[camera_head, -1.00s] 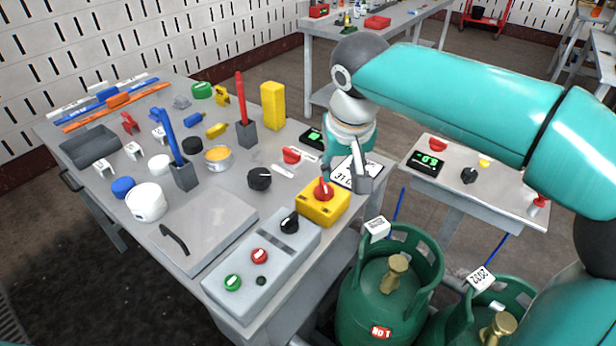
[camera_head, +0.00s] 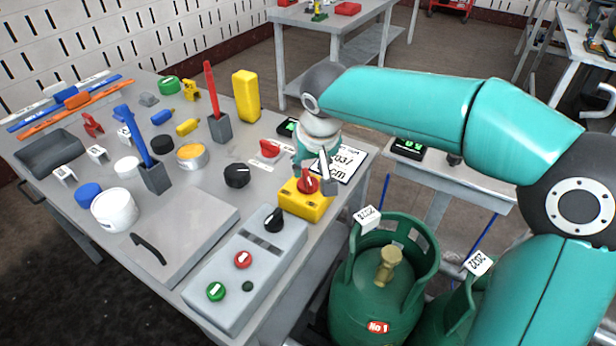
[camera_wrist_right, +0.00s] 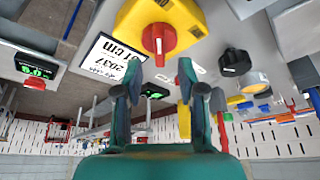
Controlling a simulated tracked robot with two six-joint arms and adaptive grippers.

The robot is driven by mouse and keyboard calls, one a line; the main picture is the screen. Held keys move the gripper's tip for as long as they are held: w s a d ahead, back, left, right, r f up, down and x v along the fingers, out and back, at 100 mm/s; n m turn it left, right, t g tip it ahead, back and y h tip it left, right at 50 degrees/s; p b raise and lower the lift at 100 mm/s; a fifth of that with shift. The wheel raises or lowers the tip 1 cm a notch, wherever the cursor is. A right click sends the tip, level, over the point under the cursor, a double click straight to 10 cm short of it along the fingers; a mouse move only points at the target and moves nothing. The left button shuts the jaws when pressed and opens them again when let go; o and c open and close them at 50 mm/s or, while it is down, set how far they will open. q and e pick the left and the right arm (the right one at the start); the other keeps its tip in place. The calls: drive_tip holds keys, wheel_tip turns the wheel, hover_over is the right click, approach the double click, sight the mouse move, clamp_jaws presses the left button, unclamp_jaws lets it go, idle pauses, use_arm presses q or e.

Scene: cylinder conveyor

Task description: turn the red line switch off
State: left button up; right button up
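The red line switch (camera_head: 307,184) is a red rotary knob with a white mark, on top of a yellow box (camera_head: 304,205) near the bench's right edge. My right gripper (camera_head: 324,172) is just behind and right of the knob. In the right wrist view the right gripper (camera_wrist_right: 161,76) is open and empty, its two fingers apart. The red knob (camera_wrist_right: 159,40) lies beyond the fingertips, lined up with the gap, and its white mark points down the picture. I see no contact with it. My left gripper is not in view.
A grey control box (camera_head: 245,268) with a black knob (camera_head: 274,219) stands in front of the yellow box. A black knob (camera_head: 237,176) is to the left. A printed label (camera_head: 345,163) lies behind the gripper. Green gas cylinders (camera_head: 380,285) stand beside the bench.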

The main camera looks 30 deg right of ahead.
sight(308, 177)
drive_tip(key=shift+x, duration=2.4)
clamp_jaws()
